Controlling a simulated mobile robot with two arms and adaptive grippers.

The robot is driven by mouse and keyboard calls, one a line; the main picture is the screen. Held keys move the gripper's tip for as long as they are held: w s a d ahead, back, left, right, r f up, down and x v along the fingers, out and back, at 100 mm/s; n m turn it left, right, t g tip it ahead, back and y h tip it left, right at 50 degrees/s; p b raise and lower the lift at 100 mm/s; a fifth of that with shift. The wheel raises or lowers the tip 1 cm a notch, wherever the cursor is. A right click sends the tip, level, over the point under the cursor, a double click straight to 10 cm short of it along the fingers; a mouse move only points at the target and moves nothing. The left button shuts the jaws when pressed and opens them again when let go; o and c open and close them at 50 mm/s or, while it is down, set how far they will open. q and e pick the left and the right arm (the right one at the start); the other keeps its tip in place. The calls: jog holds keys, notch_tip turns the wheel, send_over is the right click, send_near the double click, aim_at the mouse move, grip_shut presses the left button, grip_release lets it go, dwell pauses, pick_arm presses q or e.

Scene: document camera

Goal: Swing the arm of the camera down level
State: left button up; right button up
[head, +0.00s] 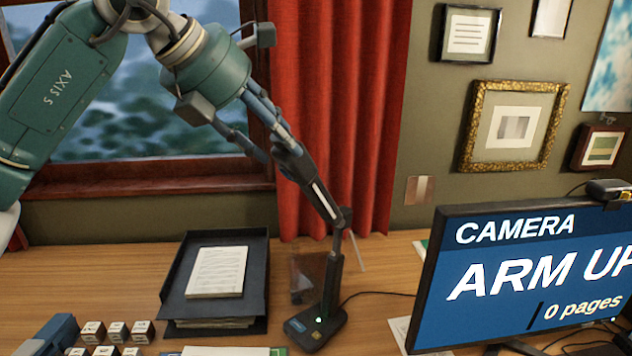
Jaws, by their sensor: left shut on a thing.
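The document camera (327,283) stands on the desk with its dark base flat and a small green light on it. Its upper arm (322,195), with a pale strip along it, slants up and to the left from the joint at the top of the post. My left gripper (287,152) comes down from the upper left and is shut on the upper end of this arm. The fingers hide most of the camera's head end. The monitor (530,270) at the right reads "CAMERA", "ARM UP" and "0 pages". My right gripper is not in view.
A black paper tray (264,285) with printed sheets stands left of the camera base. Small lettered blocks (117,331) lie at the front left. A cable runs from the base towards the monitor. A red curtain (340,80) and window are behind.

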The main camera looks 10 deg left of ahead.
aim_at(279, 167)
pick_arm(q)
jog(key=f, duration=0.2)
jog(key=shift+s+a+f+b, duration=0.25)
jog(key=shift+s+f+b, duration=0.05)
jog(key=shift+b, duration=0.1)
jog(key=c, duration=0.3)
jog(key=shift+w+a+f+b, duration=0.15)
jog(key=shift+f+b, duration=0.15)
jog(key=shift+f, duration=0.05)
jog(key=shift+c, duration=1)
jog(key=shift+s+a+r+b, duration=0.15)
jog(key=shift+s+a+b, duration=0.15)
jog(key=shift+s+a, duration=0.25)
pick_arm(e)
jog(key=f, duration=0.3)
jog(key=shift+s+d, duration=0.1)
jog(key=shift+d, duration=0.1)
